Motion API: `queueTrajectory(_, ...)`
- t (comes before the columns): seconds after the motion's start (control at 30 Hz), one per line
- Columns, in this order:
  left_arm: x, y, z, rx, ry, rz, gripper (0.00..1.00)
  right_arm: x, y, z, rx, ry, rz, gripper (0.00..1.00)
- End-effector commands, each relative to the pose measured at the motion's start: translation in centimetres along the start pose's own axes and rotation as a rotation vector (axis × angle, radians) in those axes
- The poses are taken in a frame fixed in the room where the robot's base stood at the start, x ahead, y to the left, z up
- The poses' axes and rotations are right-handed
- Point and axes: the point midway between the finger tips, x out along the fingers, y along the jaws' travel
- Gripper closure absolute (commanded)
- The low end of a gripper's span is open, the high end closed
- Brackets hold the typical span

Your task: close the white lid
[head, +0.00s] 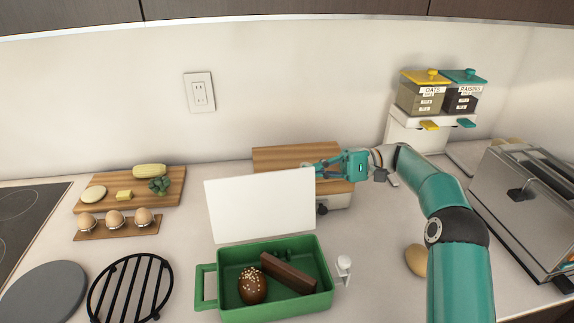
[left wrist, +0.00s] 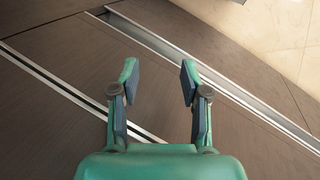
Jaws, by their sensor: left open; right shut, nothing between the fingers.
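The white lid (head: 262,204) stands raised, leaning slightly back, at the rear edge of a green box (head: 325,285). The box is open and holds a brown, sprinkled egg-shaped item (head: 252,286) and a dark brown bar (head: 288,272). My right gripper (head: 314,169) is shut and empty, at the lid's upper right corner; its fingertips are partly hidden and I cannot tell whether they touch the lid. My left gripper (left wrist: 160,84) is open and empty in the left wrist view, above or before brown panels with metal strips. It does not show in the head view.
A wooden board (head: 285,154) lies behind the lid. A black round rack (head: 130,287) and grey disc (head: 42,292) lie left of the box. A small white-topped item (head: 344,264) and a potato-like item (head: 416,260) are to its right. A toaster (head: 525,200) stands far right.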

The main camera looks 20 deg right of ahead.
Motion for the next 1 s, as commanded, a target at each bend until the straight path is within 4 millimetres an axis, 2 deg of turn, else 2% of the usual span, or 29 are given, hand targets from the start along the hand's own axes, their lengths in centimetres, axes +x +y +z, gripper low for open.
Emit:
queueTrajectory(0.17, -0.1, 0.1, 0.0, 0.0, 0.0, 0.0, 0.54, 2.0, 0.0, 0.3, 0.001, 0.0, 0.0, 1.0)
queueTrajectory(0.4, -0.7, 0.3, 0.0, 0.0, 0.0, 0.0, 0.54, 6.0, -0.1, 0.3, 0.002, 0.005, 0.0, 1.0)
queueTrajectory(0.6, -1.1, 0.4, 0.0, 0.0, 0.0, 0.0, 0.54, 8.3, 0.0, 0.2, 0.001, 0.008, 0.0, 1.0)
queueTrajectory(1.0, -1.1, 0.4, 0.0, 0.0, 0.0, 0.0, 0.54, 8.9, 0.1, 0.1, 0.0, 0.011, -0.001, 1.0)
